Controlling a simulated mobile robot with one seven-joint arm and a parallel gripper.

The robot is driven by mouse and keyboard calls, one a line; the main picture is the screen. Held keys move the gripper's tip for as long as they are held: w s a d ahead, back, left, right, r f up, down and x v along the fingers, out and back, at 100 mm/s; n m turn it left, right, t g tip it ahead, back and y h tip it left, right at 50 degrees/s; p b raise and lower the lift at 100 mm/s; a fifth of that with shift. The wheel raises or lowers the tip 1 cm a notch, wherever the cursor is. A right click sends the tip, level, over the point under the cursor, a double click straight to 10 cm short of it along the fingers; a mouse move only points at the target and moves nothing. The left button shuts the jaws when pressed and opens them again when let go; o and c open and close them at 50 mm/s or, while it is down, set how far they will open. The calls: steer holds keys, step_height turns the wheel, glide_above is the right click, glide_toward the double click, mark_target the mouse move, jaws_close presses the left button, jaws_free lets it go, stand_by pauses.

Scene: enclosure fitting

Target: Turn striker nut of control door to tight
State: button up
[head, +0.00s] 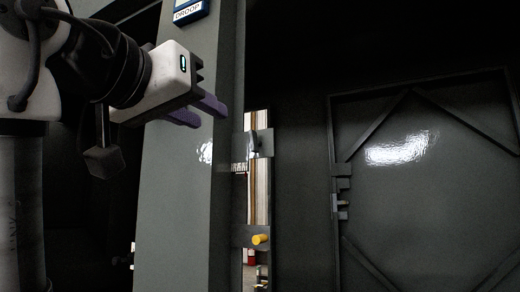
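My gripper (206,112) is at the upper left, with its two purple fingers reaching right in front of a grey post. The fingers look apart, with nothing seen between them. A dark grey door (430,200) with diagonal ribs fills the right side, and a latch-like fitting (342,192) sits at its left edge. No label shows whether it is the control door. A grey bracket with a dark piece (258,145) and a yellow round knob (260,239) are on the narrow upright strip right of the post. I cannot tell which part is the striker nut.
The wide grey post (180,210) stands close beside my gripper and carries a blue-framed sign (189,12) reading "DROOP". A small threaded or ribbed piece (238,168) sticks out near the post's right edge. Dark open room lies between the strip and the door.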

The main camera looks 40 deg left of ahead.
mark_target(251, 138)
steer(key=x, duration=1.3)
steer(key=shift+w+a+p, duration=0.15)
steer(key=shift+a+p, duration=0.05)
steer(key=shift+p, duration=0.2)
steer(key=shift+c, duration=0.4)
